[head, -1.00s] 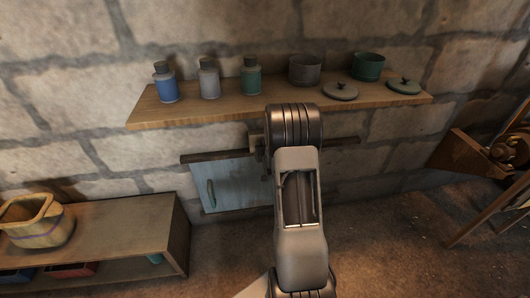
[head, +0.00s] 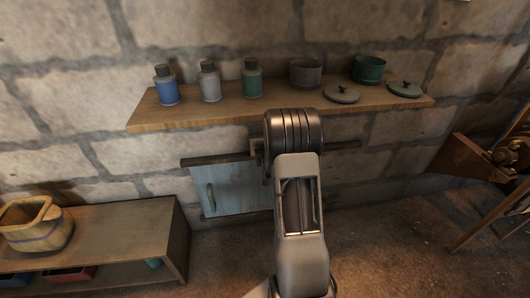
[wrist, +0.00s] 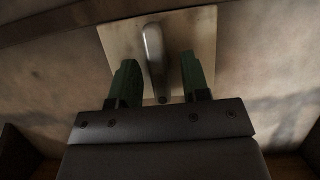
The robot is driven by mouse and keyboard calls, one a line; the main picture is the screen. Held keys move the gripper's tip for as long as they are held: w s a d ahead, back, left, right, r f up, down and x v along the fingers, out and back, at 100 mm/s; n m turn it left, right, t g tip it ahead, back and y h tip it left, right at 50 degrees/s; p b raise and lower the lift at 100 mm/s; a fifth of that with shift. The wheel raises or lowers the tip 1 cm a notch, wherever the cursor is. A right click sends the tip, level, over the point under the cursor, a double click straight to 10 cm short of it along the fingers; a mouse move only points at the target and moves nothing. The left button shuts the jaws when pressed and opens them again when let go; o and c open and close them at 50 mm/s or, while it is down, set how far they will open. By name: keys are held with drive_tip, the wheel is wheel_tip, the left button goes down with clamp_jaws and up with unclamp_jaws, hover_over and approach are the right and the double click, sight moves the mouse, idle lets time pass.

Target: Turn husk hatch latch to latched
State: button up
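The latch shows in the wrist view as a grey metal lever (wrist: 154,52) on a pale square plate (wrist: 202,38). It points down the picture, roughly upright. My gripper (wrist: 160,72) has two green fingers, one on each side of the lever's lower part. The fingers are apart; the left one is close to the lever, with a wider gap at the right one. I cannot tell whether either touches it. In the head view the pale blue hatch (head: 238,188) sits in the wall below the shelf. My arm hides its right side, the latch lever and my fingers.
A wooden shelf (head: 200,113) with bottles, pots and lids juts out just above the hatch. A dark rail (head: 213,159) runs along the hatch's top. A low bench (head: 120,225) with a wooden tub (head: 35,230) stands left.

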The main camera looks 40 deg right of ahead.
drive_tip(key=p+v, duration=0.2)
drive_tip(key=v, duration=1.1)
drive_tip(key=shift+s+r, duration=0.2)
drive_tip(key=shift+s, duration=0.1)
drive_tip(key=shift+a, duration=0.15)
